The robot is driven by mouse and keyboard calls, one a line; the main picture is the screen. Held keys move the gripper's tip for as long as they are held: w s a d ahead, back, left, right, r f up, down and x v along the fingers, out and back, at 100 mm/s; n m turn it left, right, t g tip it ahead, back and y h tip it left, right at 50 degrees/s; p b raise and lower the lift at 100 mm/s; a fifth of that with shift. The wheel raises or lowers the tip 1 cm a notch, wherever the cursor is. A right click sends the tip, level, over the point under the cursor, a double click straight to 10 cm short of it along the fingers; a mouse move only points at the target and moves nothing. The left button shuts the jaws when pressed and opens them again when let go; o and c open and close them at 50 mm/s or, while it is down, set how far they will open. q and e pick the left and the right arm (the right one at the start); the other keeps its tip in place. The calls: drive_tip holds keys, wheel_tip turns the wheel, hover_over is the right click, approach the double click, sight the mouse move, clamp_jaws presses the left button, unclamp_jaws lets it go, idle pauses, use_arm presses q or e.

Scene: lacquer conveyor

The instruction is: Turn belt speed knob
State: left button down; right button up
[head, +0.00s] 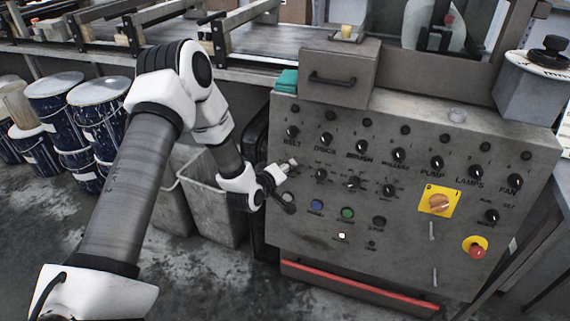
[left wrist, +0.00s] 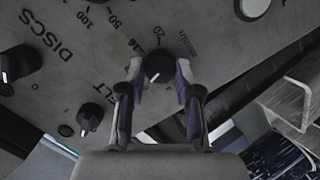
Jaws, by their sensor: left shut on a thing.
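The belt speed knob (left wrist: 158,64) is a small black dial with a white pointer line, set in a grey panel with a printed scale marked m/min around it. My left gripper (left wrist: 158,82) is shut on it, one finger on each side. In the head view my left gripper (head: 288,167) is at the panel's left edge, below the BELT label, and it hides the knob there. The BELT switch knob (left wrist: 90,117) is just beside it in the left wrist view. My right gripper is not in view.
The control panel (head: 340,255) carries several other knobs, a yellow-backed orange switch (head: 439,202) and a red emergency button (head: 476,247). Grey bins (head: 212,200) and blue drums (head: 60,95) stand to the left. The conveyor (head: 270,40) runs behind.

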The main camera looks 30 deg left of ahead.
use_arm(q)
drive_tip(key=shift+d+m+g+y+p, duration=0.15)
drive_tip(key=shift+m+y+p, duration=0.9)
drive_tip(key=shift+m, duration=1.45)
drive_tip(key=shift+d+m+g+y+p, duration=0.15)
drive_tip(key=shift+m+y+p, duration=0.25)
drive_tip(key=shift+m+p, duration=1.65)
drive_tip(key=shift+d+m+g+y+p, duration=0.15)
drive_tip(key=shift+m+y+p, duration=0.65)
drive_tip(key=shift+m, duration=2.15)
drive_tip(key=shift+w, duration=0.1)
drive_tip(key=c, duration=0.8)
unclamp_jaws()
drive_tip(key=v, duration=1.2)
drive_tip(key=shift+f, duration=0.1)
